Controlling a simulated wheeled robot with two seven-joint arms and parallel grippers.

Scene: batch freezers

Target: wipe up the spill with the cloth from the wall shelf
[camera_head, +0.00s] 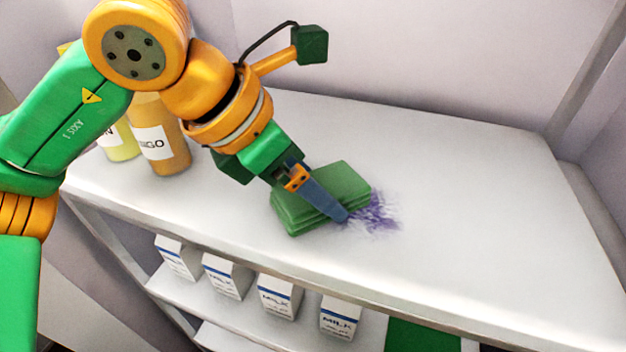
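The green folded cloth (345,180) is at the white worktop (460,190), at the left edge of the purple spill (379,212). It covers part of the spill's left side, and smeared purple shows to its right. My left gripper (330,203) comes down from the upper left and is shut on the cloth. One blue-grey finger shows across the cloth's front; the other finger is hidden. I cannot tell how firmly the cloth presses on the worktop. My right gripper is not in view.
An amber bottle (163,150) and a yellow bottle (122,143) stand at the worktop's left end, close to my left arm. Several milk cartons (278,297) stand on the lower shelf (215,312). The worktop's right side is clear. A wall (420,60) rises behind.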

